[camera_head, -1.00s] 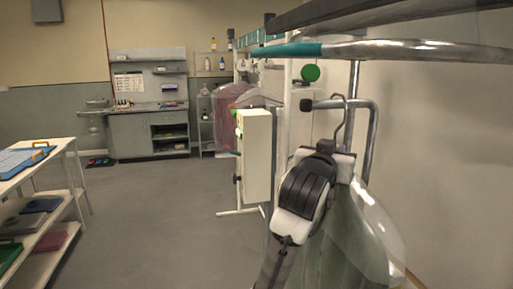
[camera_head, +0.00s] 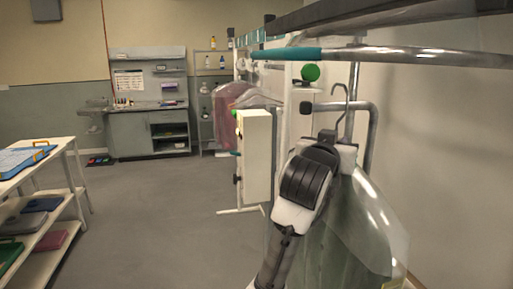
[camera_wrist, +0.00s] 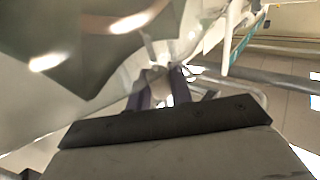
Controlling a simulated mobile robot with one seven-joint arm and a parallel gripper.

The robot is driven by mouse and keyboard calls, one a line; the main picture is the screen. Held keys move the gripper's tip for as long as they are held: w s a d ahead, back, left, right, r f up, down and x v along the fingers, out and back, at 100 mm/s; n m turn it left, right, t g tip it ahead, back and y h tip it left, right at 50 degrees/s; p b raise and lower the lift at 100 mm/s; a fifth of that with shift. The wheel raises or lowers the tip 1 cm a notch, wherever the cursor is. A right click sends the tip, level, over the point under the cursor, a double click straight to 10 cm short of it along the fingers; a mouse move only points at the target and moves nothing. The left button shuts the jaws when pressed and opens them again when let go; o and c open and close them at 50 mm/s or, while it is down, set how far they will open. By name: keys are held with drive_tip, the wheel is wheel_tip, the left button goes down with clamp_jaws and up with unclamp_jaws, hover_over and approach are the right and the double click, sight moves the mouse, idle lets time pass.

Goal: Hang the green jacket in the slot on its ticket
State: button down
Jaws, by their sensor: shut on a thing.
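The green jacket (camera_head: 345,235) hangs under a clear plastic cover at the right of the head view. Its hanger hook (camera_head: 347,95) rises above the cover, just below the rail. My gripper (camera_head: 328,140) is up at the neck of the hanger; its fingertips are largely hidden by my wrist in the head view. In the wrist view my gripper (camera_wrist: 160,92) is shut on the hanger neck, with the covered jacket (camera_wrist: 70,60) filling the upper left. The rail (camera_head: 400,57) is metal with a teal section (camera_head: 285,54). I cannot see a ticket clearly.
A bent metal tube frame (camera_head: 370,130) stands close behind the hanger. A cream cabinet (camera_head: 255,155) and a rack with pink-covered garments (camera_head: 232,103) are further back. A white shelf cart (camera_head: 45,200) is at left. The floor between is clear.

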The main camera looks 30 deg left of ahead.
drive_tip(key=shift+s+d+r, duration=0.1)
drive_tip(key=shift+s+d, duration=2.3)
drive_tip(key=shift+s, duration=0.05)
drive_tip(key=shift+s+d, duration=0.15)
